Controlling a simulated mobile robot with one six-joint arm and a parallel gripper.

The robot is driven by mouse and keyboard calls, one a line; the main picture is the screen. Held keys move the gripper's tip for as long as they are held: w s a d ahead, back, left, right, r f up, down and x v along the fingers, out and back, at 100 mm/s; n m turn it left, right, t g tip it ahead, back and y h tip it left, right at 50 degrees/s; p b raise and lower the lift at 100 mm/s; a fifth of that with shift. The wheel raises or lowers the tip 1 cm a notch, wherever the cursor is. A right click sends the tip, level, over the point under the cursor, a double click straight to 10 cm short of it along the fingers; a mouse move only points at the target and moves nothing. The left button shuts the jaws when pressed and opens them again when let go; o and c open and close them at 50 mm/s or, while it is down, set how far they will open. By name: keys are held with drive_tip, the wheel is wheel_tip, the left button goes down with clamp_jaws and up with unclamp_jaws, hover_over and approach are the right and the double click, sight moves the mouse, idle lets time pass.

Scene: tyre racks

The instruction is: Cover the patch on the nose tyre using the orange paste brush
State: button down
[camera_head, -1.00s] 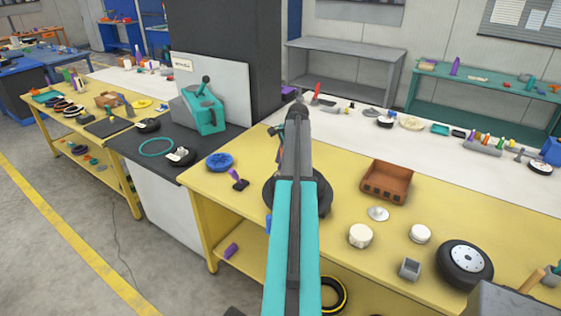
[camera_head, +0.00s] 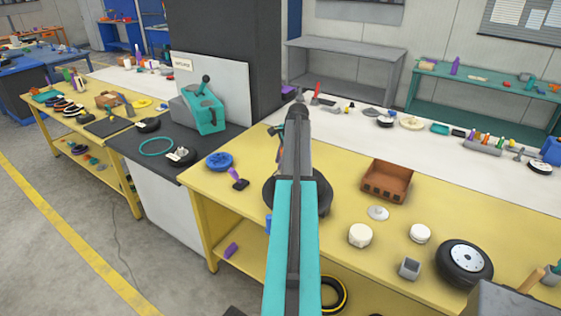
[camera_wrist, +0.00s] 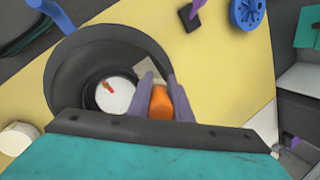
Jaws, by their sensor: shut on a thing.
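My gripper (camera_wrist: 158,98) shows in the wrist view with its grey-purple fingers shut on the orange paste brush (camera_wrist: 161,104). The brush's far end is hidden or too small to make out. A black tyre (camera_wrist: 72,62) lies flat on the yellow bench top just under the gripper, with a white hub disc (camera_wrist: 112,95) bearing a small red mark. A pale patch (camera_wrist: 152,70) shows on the tyre by the fingertips; I cannot tell whether the brush touches it. In the head view the tyre (camera_head: 322,196) is partly hidden by my arm.
On the yellow bench (camera_head: 225,196) are a blue wheel (camera_head: 219,161), a purple-handled tool (camera_head: 236,178), a brown bin (camera_head: 386,181), white round pieces (camera_head: 361,235) and a wheel with a silver hub (camera_head: 464,263). A teal machine (camera_head: 209,112) stands at the left.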

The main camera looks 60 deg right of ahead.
drive_tip(key=shift+w, duration=0.6)
drive_tip(key=shift+s, duration=0.1)
drive_tip(key=shift+s, duration=1.15)
drive_tip(key=shift+w, duration=0.1)
drive_tip(key=shift+w, duration=1.15)
drive_tip(key=shift+s+p, duration=0.35)
drive_tip(key=shift+s, duration=0.85)
